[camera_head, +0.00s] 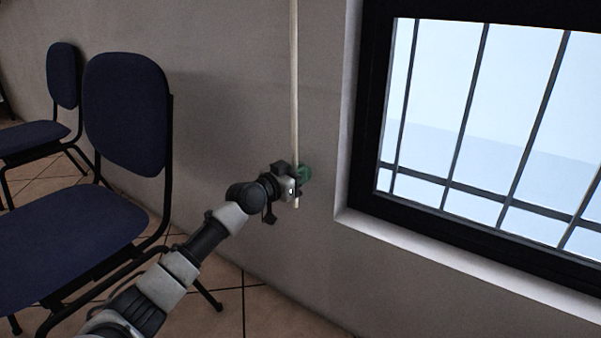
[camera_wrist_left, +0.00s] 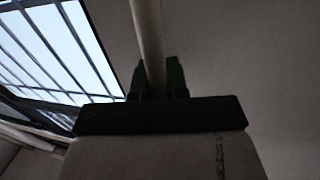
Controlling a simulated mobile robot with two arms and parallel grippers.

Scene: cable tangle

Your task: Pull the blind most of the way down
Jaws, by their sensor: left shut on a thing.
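A pale cord or rod (camera_head: 294,80) hangs straight down the wall, left of the window, and ends a little below my left gripper. My left gripper (camera_head: 301,178) is shut on it near its lower end. In the left wrist view the cord (camera_wrist_left: 147,40) runs between the two green fingertips of the left gripper (camera_wrist_left: 160,80). The blind itself does not show in either view. My right gripper is not in view.
A black-framed barred window (camera_head: 480,120) is set in the wall to the right, with a pale sill (camera_head: 450,265) below it. Dark blue chairs (camera_head: 125,115) stand along the wall on the left. Tiled floor (camera_head: 265,310) shows below.

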